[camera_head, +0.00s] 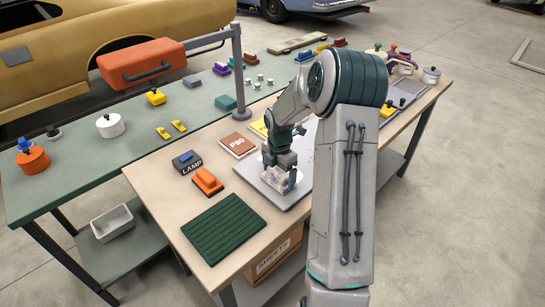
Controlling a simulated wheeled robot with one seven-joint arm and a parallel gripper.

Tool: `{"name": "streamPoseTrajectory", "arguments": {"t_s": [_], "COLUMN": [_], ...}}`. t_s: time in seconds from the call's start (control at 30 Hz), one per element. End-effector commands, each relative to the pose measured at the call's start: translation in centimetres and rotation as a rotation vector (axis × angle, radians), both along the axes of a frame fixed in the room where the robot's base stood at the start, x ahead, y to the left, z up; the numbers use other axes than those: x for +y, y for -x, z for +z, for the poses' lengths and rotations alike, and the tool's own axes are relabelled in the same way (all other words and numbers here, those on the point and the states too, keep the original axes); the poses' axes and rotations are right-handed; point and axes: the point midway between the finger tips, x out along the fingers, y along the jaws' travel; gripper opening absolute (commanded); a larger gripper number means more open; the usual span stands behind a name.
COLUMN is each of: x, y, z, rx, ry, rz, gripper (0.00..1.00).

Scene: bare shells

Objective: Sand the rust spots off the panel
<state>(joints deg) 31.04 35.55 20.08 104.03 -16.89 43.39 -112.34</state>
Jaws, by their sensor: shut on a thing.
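The grey metal panel (276,197) lies flat on the light wooden bench top. My gripper (279,178) points down over the panel and is shut on a pale, mottled block (271,177). The block is at or just above the panel surface; I cannot tell if it touches. My arm hides the panel's right part. I cannot make out rust spots on the part that shows. A brown sheet marked P80 (238,145) lies left of the panel, with a yellow sheet (259,128) behind it.
An orange block (207,181), a dark box marked LAMP (187,162) and a green ribbed mat (224,228) lie left of the panel. A grey post (238,75) carries an orange lamp (142,63) over the green table (80,165). Pots and small parts crowd the bench's far right.

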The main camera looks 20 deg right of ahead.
Motion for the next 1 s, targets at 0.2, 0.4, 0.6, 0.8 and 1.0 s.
{"name": "streamPoseTrajectory", "arguments": {"t_s": [0.2, 0.4, 0.6, 0.8, 1.0], "x": [-2.0, -0.2, 1.5, 2.0, 2.3], "y": [-0.2, 0.1, 0.2, 0.2, 0.2], "z": [-0.2, -0.2, -0.1, 3.0, 4.5], "rx": [-0.002, 0.001, 0.0, -0.004, -0.001], "ry": [0.002, 0.0, 0.0, 0.002, 0.001], "rz": [-0.004, -0.004, -0.005, -0.002, 0.004], "gripper": [0.73, 0.73, 0.73, 0.73, 0.73]}}
